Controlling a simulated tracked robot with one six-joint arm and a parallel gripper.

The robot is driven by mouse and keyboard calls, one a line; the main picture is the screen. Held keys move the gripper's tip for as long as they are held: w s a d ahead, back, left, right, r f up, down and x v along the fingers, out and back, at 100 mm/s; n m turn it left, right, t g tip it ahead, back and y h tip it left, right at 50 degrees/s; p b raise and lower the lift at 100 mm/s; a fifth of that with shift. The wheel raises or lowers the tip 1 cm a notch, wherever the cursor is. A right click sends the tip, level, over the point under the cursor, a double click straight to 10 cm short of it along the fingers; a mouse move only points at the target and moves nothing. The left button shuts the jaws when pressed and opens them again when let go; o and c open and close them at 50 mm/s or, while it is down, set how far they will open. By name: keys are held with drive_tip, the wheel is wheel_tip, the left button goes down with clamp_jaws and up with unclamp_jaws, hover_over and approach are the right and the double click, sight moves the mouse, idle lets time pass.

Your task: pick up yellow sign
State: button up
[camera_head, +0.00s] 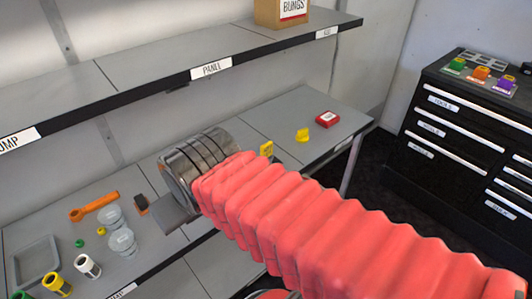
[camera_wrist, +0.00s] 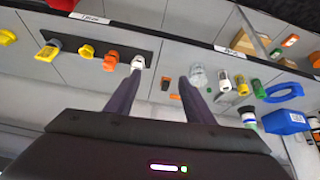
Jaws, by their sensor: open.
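A small yellow sign-like piece (camera_head: 266,149) with dark marks shows in the head view, just behind my red-sleeved arm, its lower part hidden. Another yellow piece (camera_head: 302,135) stands on the lower shelf to its right. My gripper (camera_wrist: 158,78) shows in the wrist view with its two dark fingers apart and nothing between them. A white item (camera_wrist: 138,62) appears at the left fingertip; I cannot tell whether they touch. A yellow item (camera_wrist: 48,50) lies left of the fingers; I cannot tell whether it is the sign.
A red block (camera_head: 327,119) is on the lower shelf. An orange tool (camera_head: 94,206) and clear lidded jars (camera_head: 122,241) sit at its left. The upper shelf (camera_head: 150,62) runs above, with a cardboard box (camera_head: 281,12). A black drawer cabinet (camera_head: 455,130) stands at right.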

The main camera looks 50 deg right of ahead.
drive_tip(key=shift+o, duration=1.2)
drive_tip(key=w+d+r+m+t+h, duration=0.1)
drive_tip(key=w+d+h, duration=0.3)
drive_tip(key=w+d, duration=0.4)
drive_tip(key=d+m, duration=0.1)
drive_tip(key=d, duration=0.6)
drive_tip(key=shift+d+t, duration=0.35)
drive_tip(key=shift+t, duration=0.05)
drive_tip(key=w+d+t+h, duration=0.2)
drive_tip(key=w+d, duration=0.2)
drive_tip(key=d, duration=0.9)
drive_tip(key=n+t+y, duration=0.1)
drive_tip(key=t+y, duration=0.1)
drive_tip(key=y, duration=0.3)
approach(268, 149)
drive_tip(key=shift+w+d+f, duration=0.2)
drive_tip(key=shift+w+f, duration=0.05)
drive_tip(key=shift+f, duration=0.15)
drive_tip(key=shift+x, duration=4.3)
drive_tip(key=shift+w+r, duration=0.1)
drive_tip(key=shift+r, duration=0.05)
